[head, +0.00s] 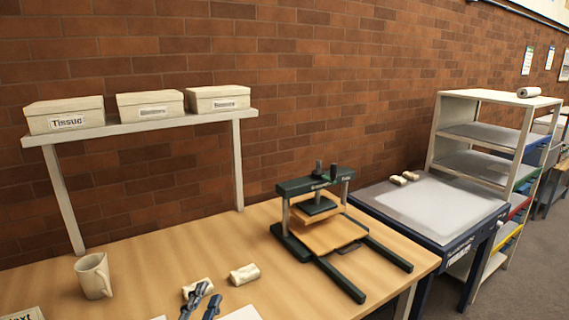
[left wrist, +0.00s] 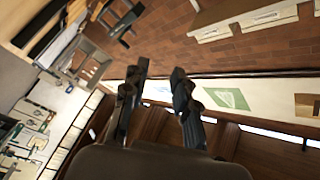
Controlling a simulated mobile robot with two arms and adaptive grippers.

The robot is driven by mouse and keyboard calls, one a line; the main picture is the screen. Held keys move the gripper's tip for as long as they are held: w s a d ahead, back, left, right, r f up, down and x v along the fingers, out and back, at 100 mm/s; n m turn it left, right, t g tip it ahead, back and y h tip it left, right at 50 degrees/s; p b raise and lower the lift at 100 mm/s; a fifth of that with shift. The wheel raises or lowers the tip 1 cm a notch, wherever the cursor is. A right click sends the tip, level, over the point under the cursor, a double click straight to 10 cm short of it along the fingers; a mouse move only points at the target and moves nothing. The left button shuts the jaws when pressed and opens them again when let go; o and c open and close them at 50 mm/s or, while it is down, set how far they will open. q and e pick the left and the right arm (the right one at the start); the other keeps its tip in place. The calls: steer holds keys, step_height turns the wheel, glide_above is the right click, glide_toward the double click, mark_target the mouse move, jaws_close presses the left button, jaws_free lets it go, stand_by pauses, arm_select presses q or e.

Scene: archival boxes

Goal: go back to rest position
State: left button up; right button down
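My left gripper (head: 201,303) shows at the bottom of the head view, above the front of the wooden table (head: 130,258). Its two dark fingers are apart with nothing between them. In the left wrist view the left gripper (left wrist: 160,75) also shows open and empty, its fingers spread against the far wall and ceiling. My right gripper is in neither view.
Three archival boxes (head: 65,115) stand on a raised white shelf (head: 140,127). A blue-framed table (head: 430,205) and shelf rack (head: 485,98) stand right.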

arm_select(q)
steer(key=s+a+f+n+g+y, duration=0.25)
steer(key=s+f+n+g, duration=0.2)
steer(key=f, duration=0.35)
steer(key=s+a+f+n+g+y, duration=0.2)
steer(key=s+a+f+n+g, duration=0.25)
steer(key=f, duration=0.25)
steer(key=s+d+f+n+g+h, duration=0.1)
steer(key=s+f+g, duration=0.3)
steer(key=s, duration=0.5)
steer(key=s+d+f+n+g, duration=0.1)
steer(key=s+f+n+g, duration=0.15)
steer(key=s+f, duration=0.45)
step_height(320, 180, down, 24)
steer(key=s+m+g, duration=0.1)
steer(key=s+g, duration=0.1)
steer(key=s, duration=0.1)
steer(key=s+a+f, duration=0.3)
steer(key=s+f, duration=1.3)
steer(key=shift+s+a+g, duration=0.15)
steer(key=shift+s+g, duration=0.2)
